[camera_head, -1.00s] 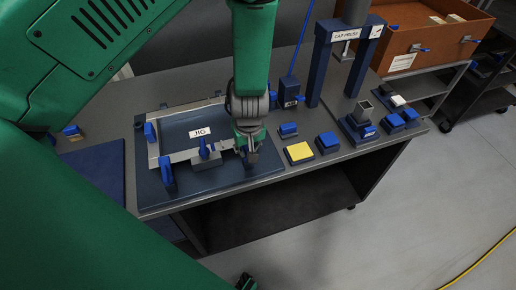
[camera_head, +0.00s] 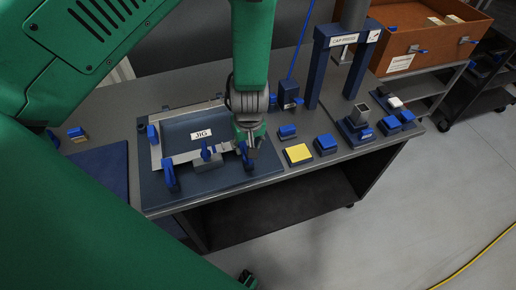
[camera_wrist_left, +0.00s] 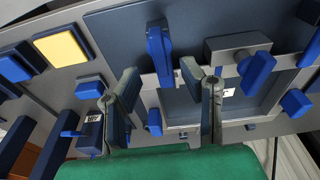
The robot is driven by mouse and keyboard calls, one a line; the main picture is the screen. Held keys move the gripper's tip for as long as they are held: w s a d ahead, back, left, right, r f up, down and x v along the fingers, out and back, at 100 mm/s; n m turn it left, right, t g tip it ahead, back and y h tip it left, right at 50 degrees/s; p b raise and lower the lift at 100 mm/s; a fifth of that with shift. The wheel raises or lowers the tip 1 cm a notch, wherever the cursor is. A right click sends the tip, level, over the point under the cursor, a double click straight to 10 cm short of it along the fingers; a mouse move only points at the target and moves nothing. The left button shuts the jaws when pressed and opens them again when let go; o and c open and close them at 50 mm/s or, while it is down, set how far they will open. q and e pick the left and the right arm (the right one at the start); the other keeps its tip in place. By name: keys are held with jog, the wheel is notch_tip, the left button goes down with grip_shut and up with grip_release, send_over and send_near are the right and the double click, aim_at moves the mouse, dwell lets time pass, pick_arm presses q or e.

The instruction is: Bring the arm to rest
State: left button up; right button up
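My left arm (camera_head: 252,45) is green and reaches in from the left over the workbench. Its left gripper (camera_head: 251,150) points down at the right end of the blue jig plate (camera_head: 215,180), close to a blue clamp handle (camera_head: 244,155). In the left wrist view the two fingers of the gripper (camera_wrist_left: 166,95) stand apart with nothing held between them. Another view of a blue clamp handle (camera_wrist_left: 158,52) lies beyond the fingers. A light metal frame (camera_head: 155,155) lies on the jig plate among several blue clamps.
The yellow-topped block (camera_head: 298,154) and blue blocks (camera_head: 325,144) stand right of the jig. The cap press (camera_head: 318,65) and a blue post (camera_head: 289,95) stand behind. An orange bin (camera_head: 425,45) is at back right. Open floor (camera_head: 420,200) lies in front.

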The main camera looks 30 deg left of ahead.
pick_arm(q)
notch_tip(320, 180, up, 2)
jog(key=shift+r+p, duration=0.1)
jog(key=shift+p, duration=0.5)
jog(key=shift+r, duration=1.35)
